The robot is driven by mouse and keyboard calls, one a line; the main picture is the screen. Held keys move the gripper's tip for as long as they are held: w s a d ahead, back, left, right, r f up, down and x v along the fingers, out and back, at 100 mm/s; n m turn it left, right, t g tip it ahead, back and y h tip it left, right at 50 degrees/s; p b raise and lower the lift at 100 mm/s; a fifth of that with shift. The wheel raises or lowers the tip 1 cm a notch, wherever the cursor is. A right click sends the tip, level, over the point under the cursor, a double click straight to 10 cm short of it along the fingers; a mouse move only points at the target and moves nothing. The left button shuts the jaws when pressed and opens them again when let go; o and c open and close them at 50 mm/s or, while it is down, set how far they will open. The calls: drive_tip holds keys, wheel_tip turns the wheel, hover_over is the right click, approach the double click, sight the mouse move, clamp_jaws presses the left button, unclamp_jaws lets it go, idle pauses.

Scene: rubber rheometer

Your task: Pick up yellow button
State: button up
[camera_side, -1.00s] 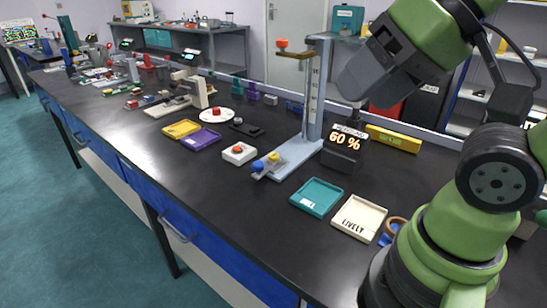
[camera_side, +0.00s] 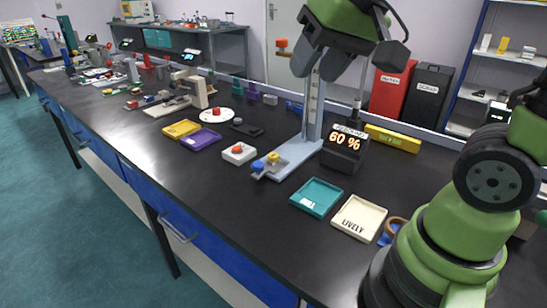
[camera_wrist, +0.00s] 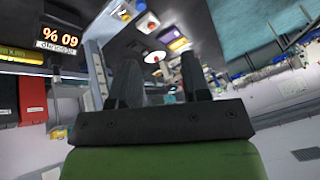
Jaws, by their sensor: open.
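The yellow button (camera_side: 274,157) sits on the grey foot of a tall stand (camera_side: 310,110), beside a blue button (camera_side: 258,165). My gripper (camera_side: 314,70) is high up near the top of the stand, well above the yellow button and apart from it. In the wrist view the two dark fingers (camera_wrist: 161,62) are spread with nothing between them.
A display reading 60 % (camera_side: 344,145) stands right of the stand. A white box with a red button (camera_side: 239,153) is at left. A teal tray (camera_side: 296,199) and a cream LIVELY tray (camera_side: 340,226) lie in front.

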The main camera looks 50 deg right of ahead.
drive_tip(key=w+d+f+g, duration=0.1)
drive_tip(key=w+d+f, duration=0.2)
drive_tip(key=w, duration=0.3)
drive_tip(key=m+g+h, duration=0.1)
drive_tip(key=g+h, duration=0.1)
approach(273, 155)
drive_tip(key=f, duration=0.2)
drive_tip(key=shift+w+d+f+m+g, duration=0.3)
drive_tip(key=shift+w+d+f, duration=0.05)
drive_tip(key=shift+w, duration=0.05)
drive_tip(key=shift+x, duration=2.75)
drive_tip(key=shift+a, duration=0.15)
drive_tip(key=c, duration=0.7)
